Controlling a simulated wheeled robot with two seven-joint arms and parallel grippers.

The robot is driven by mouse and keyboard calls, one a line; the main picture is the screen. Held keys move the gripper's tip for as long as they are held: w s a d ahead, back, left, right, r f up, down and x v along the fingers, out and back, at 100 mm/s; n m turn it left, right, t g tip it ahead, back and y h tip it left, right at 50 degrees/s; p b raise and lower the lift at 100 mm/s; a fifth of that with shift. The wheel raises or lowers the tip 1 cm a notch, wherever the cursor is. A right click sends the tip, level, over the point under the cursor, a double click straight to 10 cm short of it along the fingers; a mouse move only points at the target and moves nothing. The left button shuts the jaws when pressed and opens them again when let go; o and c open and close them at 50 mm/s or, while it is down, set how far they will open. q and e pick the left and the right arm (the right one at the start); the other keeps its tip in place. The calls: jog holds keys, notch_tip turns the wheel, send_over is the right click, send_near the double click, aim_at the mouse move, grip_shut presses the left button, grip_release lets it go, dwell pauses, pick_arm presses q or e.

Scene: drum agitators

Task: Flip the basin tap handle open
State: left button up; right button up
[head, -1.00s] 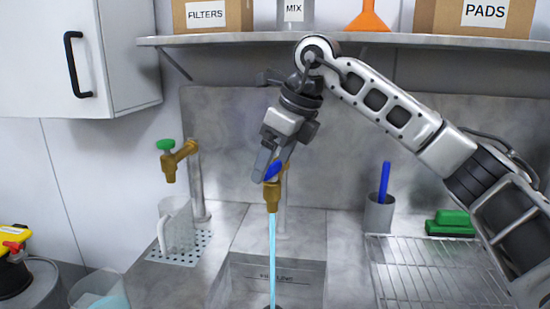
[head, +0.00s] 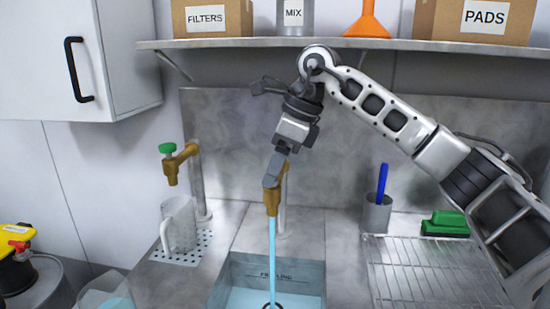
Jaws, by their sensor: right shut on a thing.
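The basin tap (head: 272,200) is a brass spout on a grey post behind the basin (head: 285,268). A blue stream of water (head: 272,250) runs from its spout into the basin, where light blue water lies below the line marking on the back wall. My right gripper (head: 272,172) reaches down from above onto the top of this tap. Its fingers are shut there and hide the tap's blue handle. My left gripper is not in view.
A second brass tap with a green handle (head: 168,148) stands at left, above a clear jug (head: 180,225) on a perforated drain plate. A shelf (head: 345,44) with boxes runs above my right arm. A grey cup (head: 377,214) and wire rack (head: 430,275) are at right.

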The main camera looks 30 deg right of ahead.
jog(key=shift+r, duration=0.1)
jog(key=o, duration=1)
jog(key=v, duration=1.5)
jog(key=shift+d+r+p, duration=0.2)
jog(key=shift+r+p, duration=0.15)
jog(key=shift+p, duration=0.05)
jog(key=shift+s, duration=0.2)
